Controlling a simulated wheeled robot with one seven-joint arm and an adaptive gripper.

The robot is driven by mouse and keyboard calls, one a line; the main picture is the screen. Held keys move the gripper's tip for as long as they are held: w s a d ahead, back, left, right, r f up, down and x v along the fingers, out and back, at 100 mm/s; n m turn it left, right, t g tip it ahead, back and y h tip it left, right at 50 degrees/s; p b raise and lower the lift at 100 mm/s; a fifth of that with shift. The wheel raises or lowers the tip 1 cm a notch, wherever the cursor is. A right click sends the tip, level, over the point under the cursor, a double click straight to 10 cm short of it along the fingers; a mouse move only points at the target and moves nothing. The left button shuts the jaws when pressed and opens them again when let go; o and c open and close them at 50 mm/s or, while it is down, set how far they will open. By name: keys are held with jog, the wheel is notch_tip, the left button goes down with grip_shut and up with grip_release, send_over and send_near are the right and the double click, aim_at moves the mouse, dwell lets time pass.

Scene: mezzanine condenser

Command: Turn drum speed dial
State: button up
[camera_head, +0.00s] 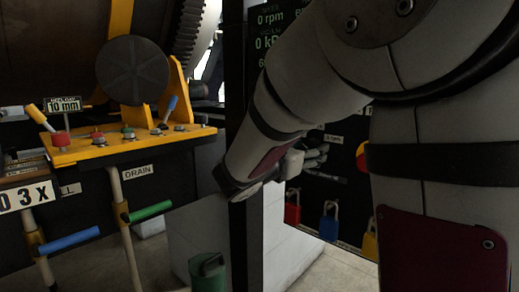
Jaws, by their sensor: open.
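I cannot pick out the drum speed dial; no dial marked for drum speed is readable. My arm crosses the middle and right and hides much of the dark control panel (345,190). Part of a display (270,17) shows "0 rpm" above "0 kP", partly cut off by my arm. My gripper (322,155) shows as small grey fingers just beyond my forearm, in front of the panel. It is open, and I see nothing between the fingers. What lies directly before the fingertips is unclear.
A yellow console (110,147) at left carries levers and buttons. Green (150,211) and blue (70,239) handles stick out below it. Padlocks in red (292,207), blue (328,228) and yellow (370,243) hang low on the panel. A green bin (207,272) stands on the floor.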

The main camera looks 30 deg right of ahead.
jog(key=c, duration=1.2)
jog(key=shift+o, duration=0.2)
jog(key=shift+m+b, duration=0.35)
jog(key=shift+m, duration=0.05)
jog(key=m+b, duration=2.3)
jog(key=b, duration=0.7)
jog(key=shift+f, duration=0.15)
jog(key=shift+m+b, duration=0.35)
jog(key=shift+m, duration=0.05)
jog(key=shift+w, duration=0.1)
